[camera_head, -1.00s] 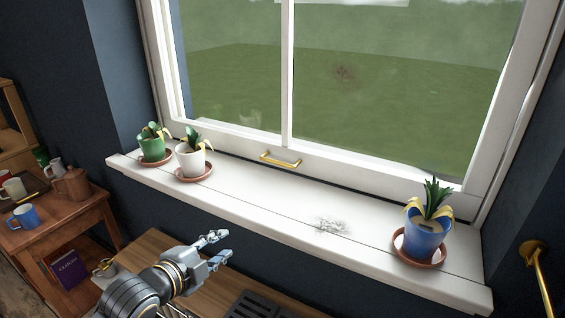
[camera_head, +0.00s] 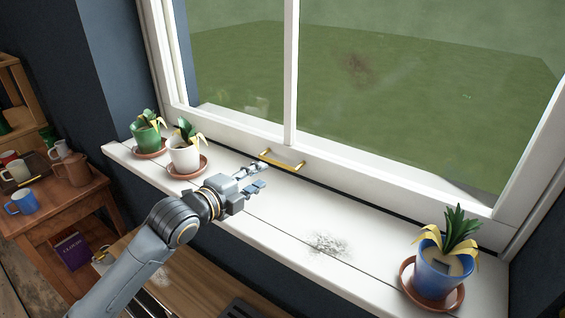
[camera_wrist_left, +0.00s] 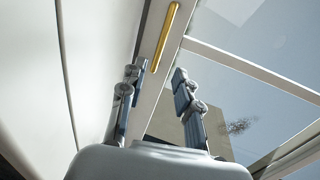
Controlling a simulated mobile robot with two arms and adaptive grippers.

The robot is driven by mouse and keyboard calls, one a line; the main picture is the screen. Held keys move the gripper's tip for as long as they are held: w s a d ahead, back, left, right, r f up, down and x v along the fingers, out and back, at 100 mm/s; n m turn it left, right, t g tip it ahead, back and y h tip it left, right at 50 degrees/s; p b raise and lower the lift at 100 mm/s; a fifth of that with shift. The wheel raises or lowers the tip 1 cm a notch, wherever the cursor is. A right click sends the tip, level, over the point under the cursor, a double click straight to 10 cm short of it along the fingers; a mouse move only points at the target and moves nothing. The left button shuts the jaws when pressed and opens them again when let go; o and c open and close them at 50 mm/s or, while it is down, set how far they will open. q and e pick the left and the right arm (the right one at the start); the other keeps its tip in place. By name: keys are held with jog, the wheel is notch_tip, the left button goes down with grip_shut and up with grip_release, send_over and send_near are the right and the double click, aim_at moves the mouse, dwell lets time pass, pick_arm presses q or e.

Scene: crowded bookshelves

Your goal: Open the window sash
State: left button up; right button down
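The window sash (camera_head: 292,75) is a white frame with a central bar and glass panes, and it sits down near the sill. A gold handle (camera_head: 283,160) is on its bottom rail. My left gripper (camera_head: 256,177) is open and empty above the sill, just left of and in front of the handle, not touching it. In the left wrist view the gold handle (camera_wrist_left: 164,37) lies beyond and between the two spread fingertips (camera_wrist_left: 157,75). My right gripper is not in view.
The white sill (camera_head: 290,215) carries a green pot (camera_head: 146,138) and a white pot (camera_head: 184,157) on the left, and a blue pot (camera_head: 442,270) on the right. A dark smudge (camera_head: 327,244) marks the sill. A side table (camera_head: 60,205) with mugs stands at left.

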aim_at(281, 165)
pick_arm(q)
jog(key=x, duration=1)
jog(key=shift+w+d, duration=0.1)
jog(key=shift+c, duration=0.2)
jog(key=shift+f, duration=0.1)
grip_shut()
